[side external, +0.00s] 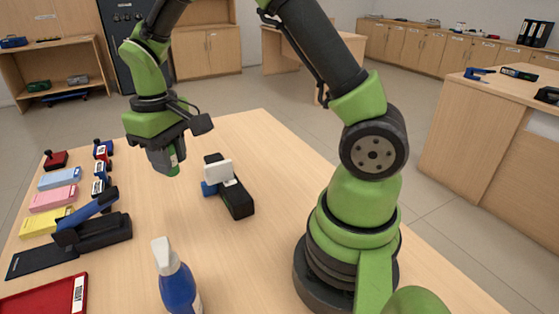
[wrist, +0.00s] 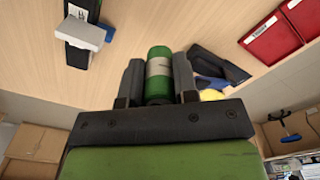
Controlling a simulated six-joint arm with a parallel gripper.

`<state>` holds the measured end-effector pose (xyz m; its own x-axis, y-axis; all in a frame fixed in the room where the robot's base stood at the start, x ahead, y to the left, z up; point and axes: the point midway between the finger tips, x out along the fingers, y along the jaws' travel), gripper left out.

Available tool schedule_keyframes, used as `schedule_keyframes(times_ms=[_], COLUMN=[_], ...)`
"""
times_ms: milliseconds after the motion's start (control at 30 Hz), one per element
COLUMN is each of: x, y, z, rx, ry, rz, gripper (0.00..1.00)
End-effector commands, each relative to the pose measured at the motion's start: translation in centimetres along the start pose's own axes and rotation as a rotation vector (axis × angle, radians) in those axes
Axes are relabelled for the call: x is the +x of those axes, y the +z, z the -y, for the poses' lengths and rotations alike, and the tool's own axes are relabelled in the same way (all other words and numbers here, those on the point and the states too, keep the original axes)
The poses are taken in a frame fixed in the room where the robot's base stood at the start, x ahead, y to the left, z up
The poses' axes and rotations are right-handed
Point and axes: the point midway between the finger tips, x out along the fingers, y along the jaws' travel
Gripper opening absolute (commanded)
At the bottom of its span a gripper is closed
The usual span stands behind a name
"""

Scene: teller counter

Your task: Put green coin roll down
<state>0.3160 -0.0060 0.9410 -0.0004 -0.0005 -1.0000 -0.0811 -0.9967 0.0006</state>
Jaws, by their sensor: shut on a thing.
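The green coin roll (wrist: 158,68) is a green cylinder with a pale paper band. It is held between the two fingers of my gripper (wrist: 158,82) in the wrist view. In the side external view my gripper (side external: 168,160) points down over the left part of the table, and the lower end of the green coin roll (side external: 173,168) shows at the fingers. The roll appears to be above the table top; the exact gap is hard to tell.
A black device with a white plate (side external: 236,196) stands right of my gripper. A blue-handled stapler (side external: 95,226), pink, blue and yellow pads, stamps, a red tray (side external: 40,299) and a blue spray bottle (side external: 177,286) are around. The table middle (side external: 265,150) is clear.

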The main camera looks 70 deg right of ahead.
Motion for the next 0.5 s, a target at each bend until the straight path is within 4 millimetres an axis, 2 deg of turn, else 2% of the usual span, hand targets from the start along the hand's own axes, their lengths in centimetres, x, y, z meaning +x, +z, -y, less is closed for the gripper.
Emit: schedule_keyframes(times_ms=[167, 267, 367, 500], x=[0.0, 0.0, 0.0, 0.1], y=[-1.4, -1.7, -1.1, 1.2], z=[-6.1, -10.9, -16.4, -23.6], rx=[0.091, 0.154, 0.224, 0.317], ry=[0.001, 0.001, 0.001, 0.001], rz=[0.0, 0.0, -0.001, 0.0], gripper=[0.0, 0.0, 0.0, 0.0])
